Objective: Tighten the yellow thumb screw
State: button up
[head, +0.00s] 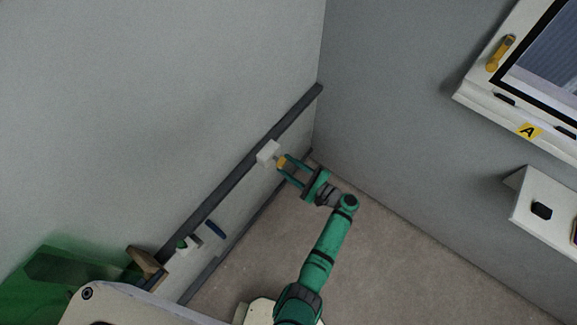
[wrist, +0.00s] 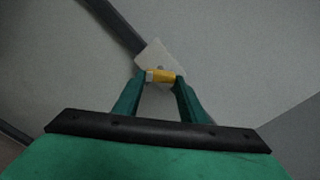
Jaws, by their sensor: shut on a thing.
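The yellow thumb screw (head: 282,161) sticks out from a small white block (head: 268,152) on the dark rail along the left wall. In the wrist view the yellow thumb screw (wrist: 161,76) sits between the two green fingertips, in front of the white block (wrist: 156,56). My gripper (head: 285,163) is shut on the screw, with a finger on each side of it. In the wrist view my gripper (wrist: 160,80) hides part of the block's lower edge. How far the screw is turned in cannot be told.
The dark rail (head: 232,181) runs along the left wall. A blue handle (head: 216,230) and a small white fitting (head: 188,243) are lower along it. A window frame with a yellow latch (head: 501,53) and a white box (head: 541,209) are on the right wall. The floor (head: 400,270) is clear.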

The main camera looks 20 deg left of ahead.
jog(key=m, duration=0.7)
jog(key=shift+s+a+f, duration=0.1)
jog(key=shift+s+f, duration=0.05)
jog(key=shift+s, duration=0.1)
jog(key=shift+w, duration=0.1)
dwell(0.4)
jog(key=o, duration=1.1)
jog(key=shift+c, duration=0.2)
jog(key=v, duration=1)
jog(key=shift+d, duration=0.35)
jog(key=shift+d, duration=0.1)
jog(key=shift+s, duration=0.25)
